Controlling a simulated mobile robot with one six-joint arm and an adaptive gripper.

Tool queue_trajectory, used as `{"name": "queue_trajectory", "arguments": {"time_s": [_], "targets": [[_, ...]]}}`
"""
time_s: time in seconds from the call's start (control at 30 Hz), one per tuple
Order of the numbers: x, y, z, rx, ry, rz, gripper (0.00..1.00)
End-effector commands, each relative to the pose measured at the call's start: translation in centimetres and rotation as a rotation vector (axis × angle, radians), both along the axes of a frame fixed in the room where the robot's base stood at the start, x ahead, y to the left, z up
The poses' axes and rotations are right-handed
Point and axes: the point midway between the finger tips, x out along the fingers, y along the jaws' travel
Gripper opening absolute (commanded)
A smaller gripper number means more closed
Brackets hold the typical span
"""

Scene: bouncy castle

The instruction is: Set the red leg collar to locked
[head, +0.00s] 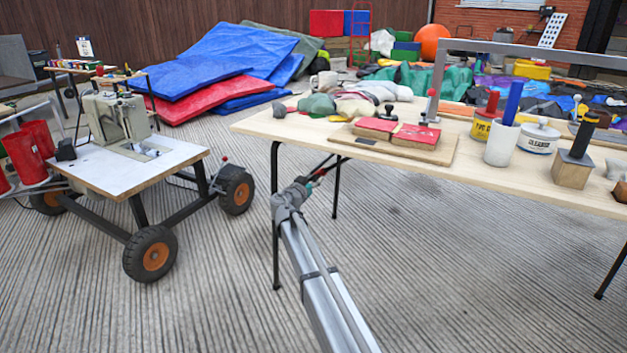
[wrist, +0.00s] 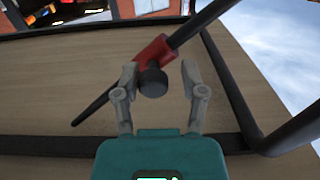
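The red leg collar (wrist: 155,50) sits around a slanting black tube under the table. A black knob (wrist: 152,82) sticks out from it toward my wrist camera. My gripper (wrist: 160,72) is open. In the wrist view, the knob appears between its fingertips, close to the left finger and with a clear gap to the right one. I cannot tell whether the left finger touches it. In the head view, my gripper (head: 312,180) is under the table's left end, beside a small red patch (head: 321,171) that looks like the collar.
The wooden table (head: 235,124) stands on black legs and holds pots, red-topped blocks and bags. A black leg (head: 275,220) stands just left of my arm. Black frame tubes (wrist: 230,90) lie right of the gripper. A wheeled cart (head: 130,185) stands left, with open floor between.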

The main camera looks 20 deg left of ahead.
Motion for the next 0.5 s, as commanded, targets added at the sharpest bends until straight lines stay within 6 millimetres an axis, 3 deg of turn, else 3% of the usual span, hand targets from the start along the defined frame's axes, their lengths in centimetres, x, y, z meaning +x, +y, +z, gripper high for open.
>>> {"name": "queue_trajectory", "arguments": {"time_s": [0.5], "targets": [[-0.23,-0.24,0.03,-0.001,-0.001,-0.004,0.71]]}}
